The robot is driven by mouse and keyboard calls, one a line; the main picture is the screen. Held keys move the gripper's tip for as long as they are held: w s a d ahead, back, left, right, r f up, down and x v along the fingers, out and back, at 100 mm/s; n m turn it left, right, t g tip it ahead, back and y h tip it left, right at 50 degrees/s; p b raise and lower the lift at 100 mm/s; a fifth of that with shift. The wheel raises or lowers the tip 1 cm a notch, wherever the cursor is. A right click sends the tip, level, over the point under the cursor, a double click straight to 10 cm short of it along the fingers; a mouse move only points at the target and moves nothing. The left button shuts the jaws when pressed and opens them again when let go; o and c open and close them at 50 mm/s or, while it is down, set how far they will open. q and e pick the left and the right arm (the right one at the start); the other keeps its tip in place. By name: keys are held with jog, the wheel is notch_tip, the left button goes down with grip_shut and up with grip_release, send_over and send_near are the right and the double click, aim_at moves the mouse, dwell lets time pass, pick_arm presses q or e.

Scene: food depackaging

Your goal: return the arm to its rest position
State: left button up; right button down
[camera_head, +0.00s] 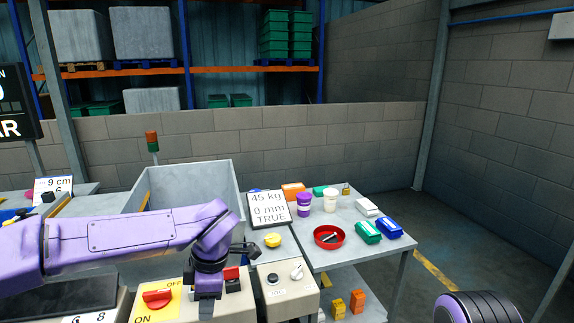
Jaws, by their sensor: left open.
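My left arm reaches in from the left, its purple links crossing the middle of the view. My left gripper (207,306) points down over the control boxes at the front, close to a red button (231,274). It is open, and I see nothing held in it. Its fingertips are small and dark, and I cannot tell whether they touch the panel. A rounded purple and black part of my right arm shows at the bottom right edge; my right gripper is out of view.
A yellow panel with a red rotary switch (157,296) sits left of the gripper. A large grey bin (190,178) stands behind the arm. A right table (350,256) holds a red bowl (329,243), cups and coloured packages. The floor farther right is clear.

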pick_arm(q)
jog(key=s+a+f+m+t+y, duration=0.1)
jog(key=s+a+f+m+y, duration=0.15)
jog(key=f, duration=0.55)
jog(key=s+a+f+m+t+y, duration=0.1)
jog(key=s+a+f+m+t, duration=0.15)
jog(key=f, duration=0.55)
jog(key=s+a+f+m+t+y, duration=0.1)
jog(key=s+a+f+m+y, duration=0.15)
jog(key=f, duration=0.55)
jog(key=s+a+f+m+h, duration=0.1)
jog(key=s+a+f+m, duration=0.1)
jog(key=s, duration=0.5)
jog(key=s+a+f+m+h, duration=0.1)
jog(key=s+f+m+h, duration=0.1)
jog(key=s+f, duration=0.2)
jog(key=s+a+f+m+g+h, duration=0.1)
jog(key=s+a+f+m, duration=0.1)
jog(key=s, duration=0.8)
jog(key=shift+a+f+m+h, duration=0.35)
jog(key=shift+f+h, duration=0.05)
jog(key=shift+f, duration=0.1)
jog(key=shift+s, duration=0.1)
